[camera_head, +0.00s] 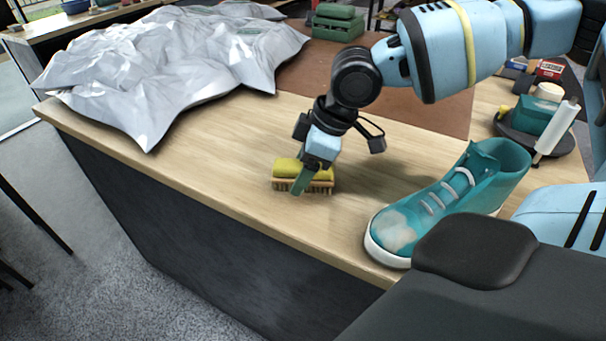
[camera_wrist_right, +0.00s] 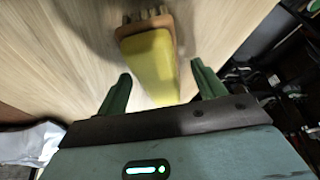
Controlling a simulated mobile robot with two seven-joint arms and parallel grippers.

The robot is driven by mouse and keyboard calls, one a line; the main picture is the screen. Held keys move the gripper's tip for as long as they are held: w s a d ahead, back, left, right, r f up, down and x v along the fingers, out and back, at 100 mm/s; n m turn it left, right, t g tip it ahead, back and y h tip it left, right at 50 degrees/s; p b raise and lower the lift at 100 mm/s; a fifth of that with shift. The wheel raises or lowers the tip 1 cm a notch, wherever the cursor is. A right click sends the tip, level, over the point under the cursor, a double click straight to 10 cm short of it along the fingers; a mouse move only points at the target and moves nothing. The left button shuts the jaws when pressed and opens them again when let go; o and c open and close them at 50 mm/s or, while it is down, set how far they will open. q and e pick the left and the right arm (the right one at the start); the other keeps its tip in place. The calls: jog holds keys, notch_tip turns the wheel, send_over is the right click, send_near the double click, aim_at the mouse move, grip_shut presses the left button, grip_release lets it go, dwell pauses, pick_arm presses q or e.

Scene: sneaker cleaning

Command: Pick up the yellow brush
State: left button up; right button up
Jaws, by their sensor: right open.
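The yellow brush (camera_head: 287,167) lies on the wooden table near its front edge, its yellow top up and its tan bristles along the near side. My right gripper (camera_head: 301,183) is right at the brush, pointing down, with a green finger in front of it in the head view. In the right wrist view the brush (camera_wrist_right: 151,66) lies between and ahead of the two green fingers of my right gripper (camera_wrist_right: 160,88), which are apart. I cannot tell whether a finger touches the brush. My left gripper is not in view.
A teal sneaker (camera_head: 440,205) with a whitish patch on its toe stands to the right of the brush. A crumpled silver sheet (camera_head: 165,65) covers the table's left part. A dark tray (camera_head: 560,145) with a teal item is at the right. Bare table (camera_head: 215,150) lies left of the brush.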

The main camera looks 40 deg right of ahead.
aim_at(295, 164)
jog(key=shift+f, duration=0.2)
dwell(0.7)
jog(key=c, duration=1.2)
jog(key=shift+r, duration=0.45)
notch_tip(295, 164, up, 3)
jog(key=shift+r, duration=0.15)
jog(key=s+a+r+b, duration=0.1)
jog(key=s+a, duration=1)
jog(key=shift+a+r, duration=0.15)
jog(key=shift+a, duration=0.1)
